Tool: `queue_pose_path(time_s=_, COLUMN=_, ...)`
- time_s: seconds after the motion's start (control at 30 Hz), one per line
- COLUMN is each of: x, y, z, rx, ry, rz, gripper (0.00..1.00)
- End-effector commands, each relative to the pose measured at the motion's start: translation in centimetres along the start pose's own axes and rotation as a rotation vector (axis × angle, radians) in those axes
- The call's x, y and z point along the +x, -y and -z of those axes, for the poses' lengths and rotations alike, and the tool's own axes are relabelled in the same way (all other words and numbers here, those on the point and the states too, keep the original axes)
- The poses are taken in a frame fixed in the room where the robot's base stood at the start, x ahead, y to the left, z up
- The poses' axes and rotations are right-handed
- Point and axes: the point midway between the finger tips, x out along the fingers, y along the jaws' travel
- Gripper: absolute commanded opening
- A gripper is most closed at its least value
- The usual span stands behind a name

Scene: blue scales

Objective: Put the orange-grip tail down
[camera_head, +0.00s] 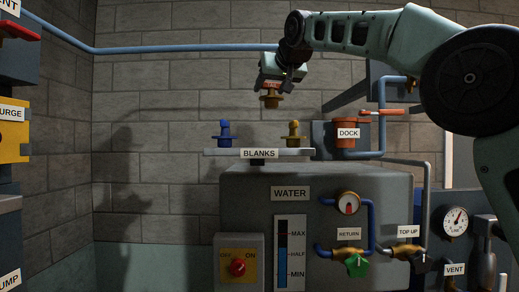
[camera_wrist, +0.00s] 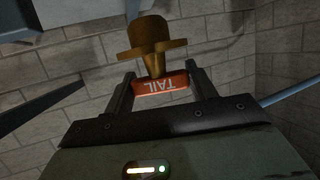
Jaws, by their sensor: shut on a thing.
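The tail has an orange grip marked TAIL (camera_wrist: 161,85) and a brass flanged end (camera_wrist: 158,37). My gripper (camera_wrist: 160,88) is shut on the orange grip, with one finger on each side. In the head view my gripper (camera_head: 272,84) holds the tail (camera_head: 271,99) in the air, brass end down, above the BLANKS shelf (camera_head: 259,153). The tail touches nothing below it.
A blue plug (camera_head: 225,134) and a brass plug (camera_head: 293,134) stand on the shelf, with bare room between them. The grey WATER tank (camera_head: 250,200) stands below.

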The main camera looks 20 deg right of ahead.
Motion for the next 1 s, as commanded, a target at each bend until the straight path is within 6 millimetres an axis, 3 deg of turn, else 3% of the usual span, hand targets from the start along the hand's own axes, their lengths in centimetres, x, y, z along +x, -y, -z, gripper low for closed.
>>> queue_pose_path(time_s=0.1, x=0.3, y=2.3, z=-0.2, rx=-0.014, ry=-0.004, rz=0.031, gripper=0.23)
queue_pose_path(time_s=0.23, x=0.6, y=3.3, z=-0.5, rx=-0.021, ry=-0.007, rz=0.045, gripper=0.23)
queue_pose_path(time_s=0.6, x=2.3, y=3.4, z=-5.4, rx=-0.021, ry=-0.005, rz=0.047, gripper=0.23)
queue_pose_path(time_s=1.0, x=3.7, y=3.4, z=-9.0, rx=-0.022, ry=-0.005, rz=0.047, gripper=0.23)
